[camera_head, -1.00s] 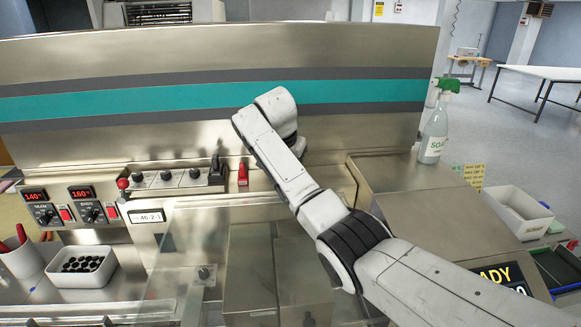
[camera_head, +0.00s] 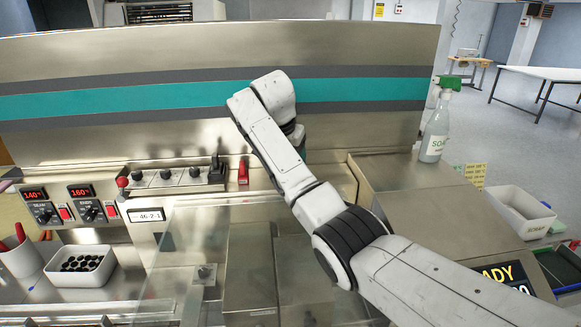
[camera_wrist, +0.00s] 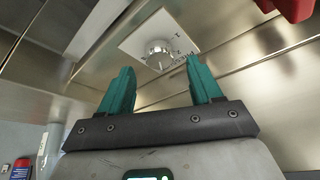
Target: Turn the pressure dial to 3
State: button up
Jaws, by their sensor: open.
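The pressure dial (camera_wrist: 159,54) is a round silver knob on a square white plate (camera_wrist: 136,45) in the wrist view. The plate carries small dark markings and lettering, too small and tilted to read surely, so I cannot tell the dial's setting. My gripper (camera_wrist: 161,76) has two teal fingers, spread apart and empty. In the wrist picture the dial shows between and just beyond the fingertips; the fingers do not appear to touch it. In the head view neither my gripper nor this dial can be made out; my arm stands in front of that part of the machine.
A red part (camera_wrist: 291,9) is near the top right of the wrist view. In the head view, a red switch (camera_head: 243,172) and a row of black knobs (camera_head: 166,175) lie left of my arm. A spray bottle (camera_head: 435,130) stands on the machine at right.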

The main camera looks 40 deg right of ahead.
jog(key=v, duration=0.7)
jog(key=shift+r, duration=0.2)
jog(key=shift+s, duration=0.1)
